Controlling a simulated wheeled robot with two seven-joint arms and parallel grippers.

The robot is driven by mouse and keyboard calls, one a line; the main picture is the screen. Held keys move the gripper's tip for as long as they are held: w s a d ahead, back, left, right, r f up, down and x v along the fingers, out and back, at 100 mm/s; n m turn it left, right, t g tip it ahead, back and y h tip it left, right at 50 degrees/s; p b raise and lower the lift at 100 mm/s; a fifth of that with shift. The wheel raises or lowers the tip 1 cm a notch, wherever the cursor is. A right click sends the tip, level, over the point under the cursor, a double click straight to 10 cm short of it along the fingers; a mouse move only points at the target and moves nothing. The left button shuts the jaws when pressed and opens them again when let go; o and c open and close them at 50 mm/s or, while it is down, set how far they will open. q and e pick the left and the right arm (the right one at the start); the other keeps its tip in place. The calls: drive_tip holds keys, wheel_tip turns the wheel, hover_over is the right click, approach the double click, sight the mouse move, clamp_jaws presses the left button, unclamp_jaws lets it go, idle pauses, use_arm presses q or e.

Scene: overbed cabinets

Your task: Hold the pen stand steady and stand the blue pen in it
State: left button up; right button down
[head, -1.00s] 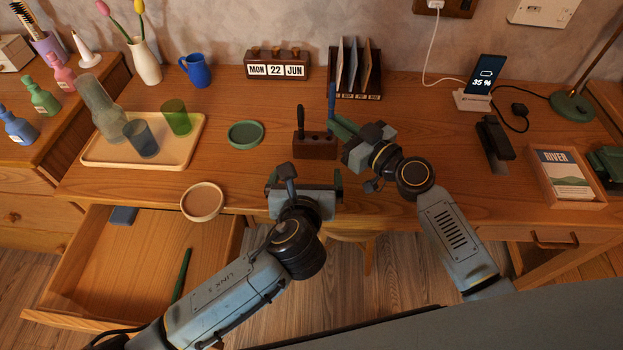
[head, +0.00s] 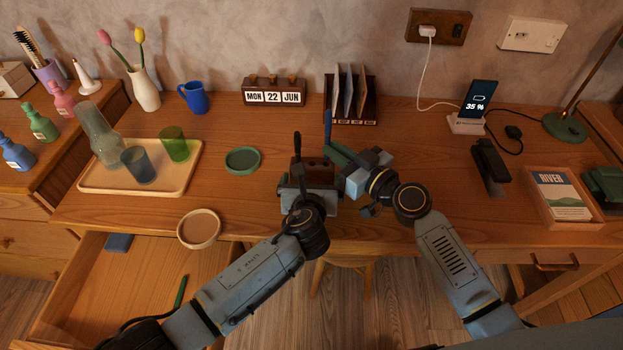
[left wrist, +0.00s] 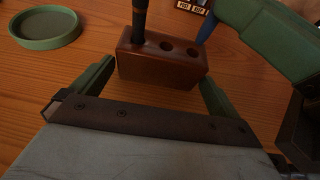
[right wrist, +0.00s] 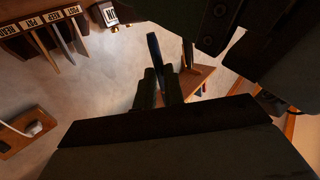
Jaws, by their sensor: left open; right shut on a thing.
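The pen stand (head: 318,164) is a brown block on the desk; a black pen (head: 297,145) stands in its left hole. Two empty holes show in the left wrist view of the stand (left wrist: 160,65). My left gripper (left wrist: 157,76) is open, its green fingers at either end of the stand's near side; contact is unclear. My right gripper (head: 334,150) is shut on the blue pen (head: 327,124), holding it roughly upright beside the stand's right end. The pen's lower end (left wrist: 207,28) shows behind the right hole; the pen (right wrist: 153,48) also shows in the right wrist view.
A green round dish (head: 242,160) lies left of the stand. A letter rack (head: 352,97) and a calendar block (head: 274,93) stand behind. A tray with glasses (head: 185,181) is at left, near a round coaster (head: 199,229) and an open drawer (head: 130,280).

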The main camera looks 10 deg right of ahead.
use_arm(q)
drive_tip(key=shift+w+d+f, duration=0.15)
drive_tip(key=shift+w+f, duration=0.05)
drive_tip(key=shift+w, duration=0.25)
drive_tip(key=c, duration=0.7)
